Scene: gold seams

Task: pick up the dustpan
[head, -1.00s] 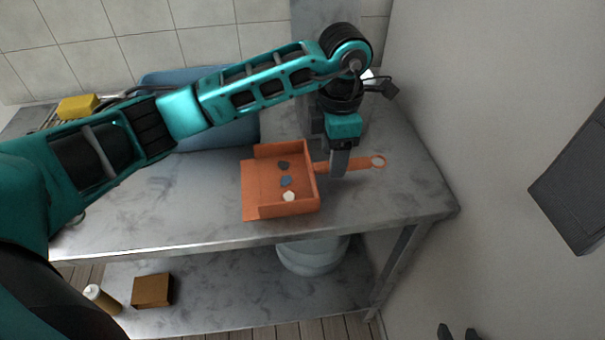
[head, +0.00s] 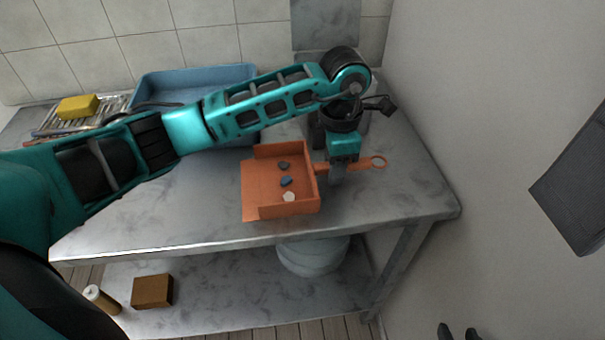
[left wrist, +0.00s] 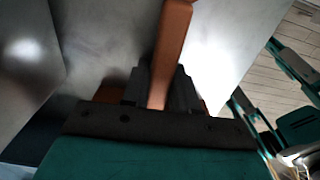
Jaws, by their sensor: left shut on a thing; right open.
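The orange dustpan (head: 265,185) lies on the metal table, its open side facing left and its handle (head: 365,164) pointing right. A dark piece, a blue piece and a whitish piece (head: 288,197) lie in its pan. My left gripper (head: 337,178) points down and is shut on the handle close to the pan. In the left wrist view the orange handle (left wrist: 173,45) runs between the two dark fingers. The dustpan appears to rest on the table. My right gripper (head: 458,332) shows only its dark fingertips, spread apart, at the bottom edge.
A blue basin (head: 190,85) stands behind my left arm, with a yellow sponge (head: 78,107) on a rack to its left. A wall closes off the right. The lower shelf holds a brown box (head: 152,291) and a pale bucket (head: 312,256). The table front is clear.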

